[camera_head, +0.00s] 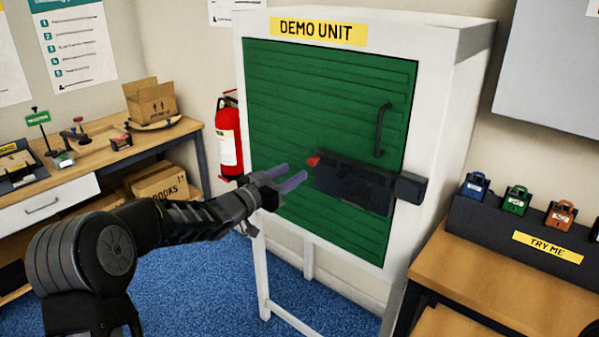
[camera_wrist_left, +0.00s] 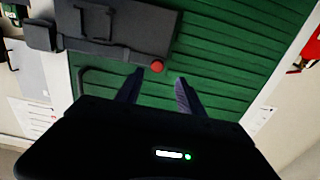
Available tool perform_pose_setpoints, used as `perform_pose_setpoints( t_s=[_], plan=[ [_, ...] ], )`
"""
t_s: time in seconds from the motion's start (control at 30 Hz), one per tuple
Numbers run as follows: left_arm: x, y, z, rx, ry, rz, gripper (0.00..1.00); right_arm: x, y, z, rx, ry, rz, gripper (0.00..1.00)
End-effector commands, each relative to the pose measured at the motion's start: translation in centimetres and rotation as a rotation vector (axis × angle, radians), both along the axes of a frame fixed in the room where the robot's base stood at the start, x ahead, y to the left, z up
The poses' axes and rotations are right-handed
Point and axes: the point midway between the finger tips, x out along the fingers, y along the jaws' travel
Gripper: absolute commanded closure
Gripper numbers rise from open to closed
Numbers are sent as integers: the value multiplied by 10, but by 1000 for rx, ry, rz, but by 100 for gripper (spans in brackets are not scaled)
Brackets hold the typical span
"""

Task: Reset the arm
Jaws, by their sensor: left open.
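My left gripper (camera_head: 291,179) is open in front of the green door (camera_head: 330,90) of the white cabinet labelled "DEMO UNIT". Its two fingers point at the door, just left of a dark latch block (camera_head: 352,185) with a red knob (camera_head: 313,161). In the left wrist view, the open fingers (camera_wrist_left: 156,88) show against the green door (camera_wrist_left: 230,50), with the red knob (camera_wrist_left: 157,66) close to one fingertip. Nothing is between the fingers. I cannot tell whether a fingertip touches the knob. The door looks shut. My right gripper is not in view.
A dark handle (camera_head: 383,130) sits on the door above the latch. A red fire extinguisher (camera_head: 229,138) hangs left of the cabinet. A wooden workbench (camera_head: 150,143) stands at left. A "TRY ME" stand (camera_head: 490,225) with padlocks is at right. Blue carpet (camera_head: 210,285) lies open below.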

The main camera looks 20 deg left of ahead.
Motion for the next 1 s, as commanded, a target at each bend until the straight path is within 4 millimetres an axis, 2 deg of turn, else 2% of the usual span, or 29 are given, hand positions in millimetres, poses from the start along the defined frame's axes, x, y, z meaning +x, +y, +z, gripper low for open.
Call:
perform_pose_setpoints(
  t_s=[0.2,0.67,0.77,0.87,0.97,1.0],
  plan=[
    [-15,6,0,-1,0,1,55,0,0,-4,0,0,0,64],
    [-14,6,0,10,-3,1,55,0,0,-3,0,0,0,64],
    [-12,13,-6,44,4,34,55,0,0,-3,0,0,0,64],
    [-16,18,-39,26,79,97,55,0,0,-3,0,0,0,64],
    [-27,11,-94,-8,202,143,55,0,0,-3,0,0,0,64],
    [-35,5,-120,-25,262,158,55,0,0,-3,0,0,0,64]
  ],
)
